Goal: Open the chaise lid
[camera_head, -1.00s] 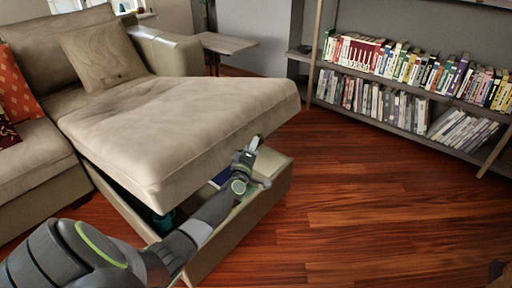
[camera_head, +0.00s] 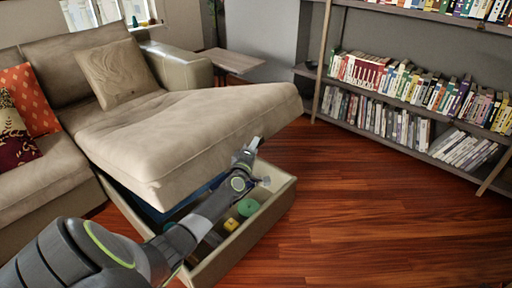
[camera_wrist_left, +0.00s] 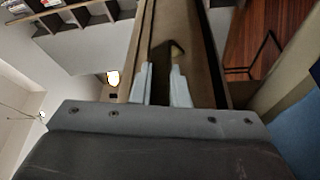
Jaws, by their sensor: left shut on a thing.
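The chaise lid (camera_head: 190,125) is a thick beige cushion, tilted up at its front edge above the storage box (camera_head: 252,228). The gap shows several things inside, among them a green round thing (camera_head: 248,207) and a yellow thing (camera_head: 231,225). My left gripper (camera_head: 254,146) is at the lid's front right edge, under the raised cushion. It is shut on the lid's edge; the left wrist view shows both fingers (camera_wrist_left: 160,85) against a long brown edge. The exact contact is partly hidden in the head view. My right gripper is not in view.
A bookshelf (camera_head: 400,110) full of books stands along the wall at the right. A small side table (camera_head: 229,62) stands behind the chaise. Cushions (camera_head: 118,70) lie on the sofa. The wooden floor (camera_head: 370,200) at the right is clear.

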